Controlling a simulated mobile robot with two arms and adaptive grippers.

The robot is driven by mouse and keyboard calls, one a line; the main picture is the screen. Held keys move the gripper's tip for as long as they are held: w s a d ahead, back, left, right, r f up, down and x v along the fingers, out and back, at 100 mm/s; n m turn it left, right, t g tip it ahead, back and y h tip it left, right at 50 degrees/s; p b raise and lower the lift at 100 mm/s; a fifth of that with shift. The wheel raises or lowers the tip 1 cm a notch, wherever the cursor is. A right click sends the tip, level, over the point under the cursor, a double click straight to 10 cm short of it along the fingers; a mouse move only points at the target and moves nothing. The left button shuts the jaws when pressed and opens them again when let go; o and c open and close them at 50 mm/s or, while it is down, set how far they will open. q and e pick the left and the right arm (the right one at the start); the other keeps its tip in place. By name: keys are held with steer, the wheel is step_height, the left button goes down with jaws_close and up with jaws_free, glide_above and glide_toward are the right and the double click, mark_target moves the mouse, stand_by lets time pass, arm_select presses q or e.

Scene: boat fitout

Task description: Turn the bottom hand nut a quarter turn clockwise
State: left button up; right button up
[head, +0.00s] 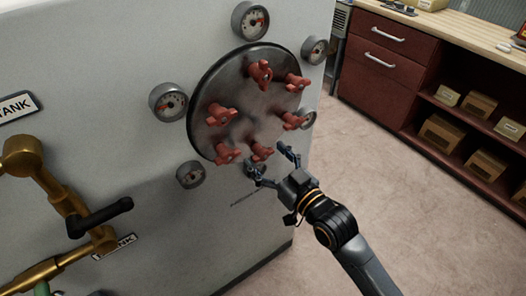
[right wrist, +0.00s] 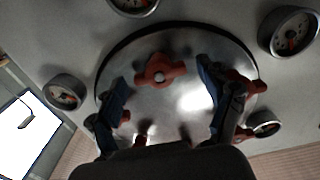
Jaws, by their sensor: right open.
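A round metal cover (head: 240,92) on a pale tank panel carries several red hand nuts in a ring. The bottom hand nut (head: 261,151) sits at the cover's lower edge. My right gripper (head: 272,162) is open, its fingers spread just below and in front of that nut. In the right wrist view a red nut (right wrist: 160,70) shows between and beyond the open fingers (right wrist: 165,85), with nothing held. Whether a finger touches any nut I cannot tell. Other nuts there are partly hidden behind the fingers. My left gripper is not in view.
Several gauges ring the cover, one at its lower left (head: 190,174). A brass pipe (head: 45,190) with a black lever (head: 100,217) juts out at left. A red cabinet (head: 385,70) with boxes stands behind at right. Open carpet (head: 420,225) lies between.

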steer(key=shift+x, duration=0.8)
steer(key=shift+c, duration=0.4)
steer(key=c, duration=1.1)
steer(key=shift+r+m+p, duration=0.15)
steer(key=shift+m+p, duration=1.15)
steer(key=shift+m, duration=0.1)
steer(key=m+p, duration=0.2)
steer(key=m, duration=0.2)
steer(key=shift+m, duration=0.3)
steer(key=m+p, duration=0.1)
steer(key=m, duration=0.4)
steer(key=shift+w+d+p, duration=0.1)
steer(key=shift+p, duration=0.25)
steer(key=m, duration=0.5)
steer(key=shift+f, duration=0.25)
